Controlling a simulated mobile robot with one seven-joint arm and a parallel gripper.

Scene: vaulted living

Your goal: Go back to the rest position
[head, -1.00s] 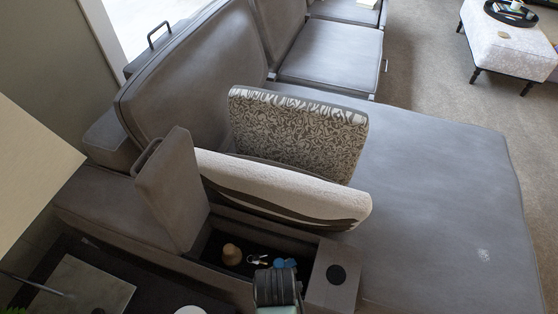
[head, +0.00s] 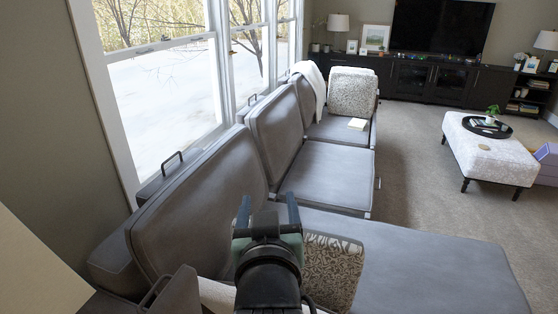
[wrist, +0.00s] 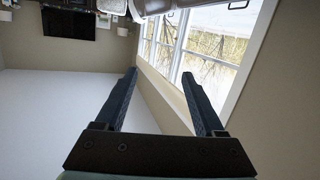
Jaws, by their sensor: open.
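My gripper (head: 268,209) is raised above the near end of the grey sectional sofa (head: 187,224) in the head view. Its two fingers are spread apart with nothing between them. The wrist view also shows the open gripper (wrist: 160,98), with wall, ceiling and window beyond and the room upside down. My arm hides part of the patterned cushion (head: 335,268) and the sofa seat behind it. The lifted console lid (head: 174,292) shows at the bottom edge of the head view; the console's inside is out of view.
Windows (head: 160,110) line the left wall behind the sofa. A white ottoman (head: 487,157) with a dark round tray (head: 484,128) stands at the right on open carpet (head: 415,170). A lamp shade (head: 35,270) is close at lower left. A television (head: 440,37) is far back.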

